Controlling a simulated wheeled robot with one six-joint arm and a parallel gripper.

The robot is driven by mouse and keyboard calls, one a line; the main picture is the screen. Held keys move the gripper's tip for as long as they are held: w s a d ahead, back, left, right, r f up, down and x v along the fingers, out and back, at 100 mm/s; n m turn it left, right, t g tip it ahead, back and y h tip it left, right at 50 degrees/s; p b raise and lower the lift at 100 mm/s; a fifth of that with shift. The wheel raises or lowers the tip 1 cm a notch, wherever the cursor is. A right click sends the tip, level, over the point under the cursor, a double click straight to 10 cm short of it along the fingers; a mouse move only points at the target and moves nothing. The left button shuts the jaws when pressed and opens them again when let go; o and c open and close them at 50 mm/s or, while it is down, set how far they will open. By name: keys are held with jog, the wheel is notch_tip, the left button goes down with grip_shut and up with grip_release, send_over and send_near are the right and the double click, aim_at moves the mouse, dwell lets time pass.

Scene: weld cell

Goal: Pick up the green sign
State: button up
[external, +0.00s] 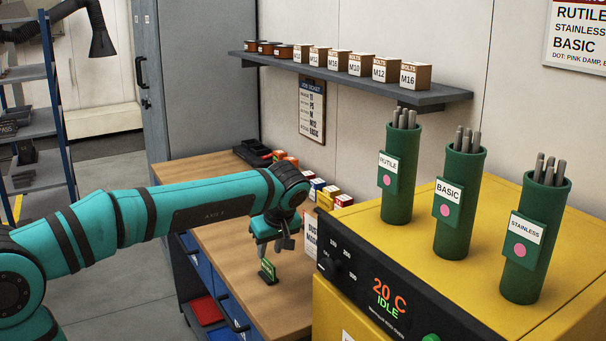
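Part of the gripper is hidden by the wrist.
A yellow oven (470,240) stands right of the bench, bearing green tubes of rods labelled rutile (398,200), basic (456,225) and stainless (530,265). Small coloured boxes (326,195) and a black tray (255,152) lie at the bench's back. A shelf (440,97) of bolt boxes hangs above.

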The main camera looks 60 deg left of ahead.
aim_at(268, 261)
jog(key=shift+x, duration=3.2)
jog(key=shift+w, duration=0.1)
grip_shut()
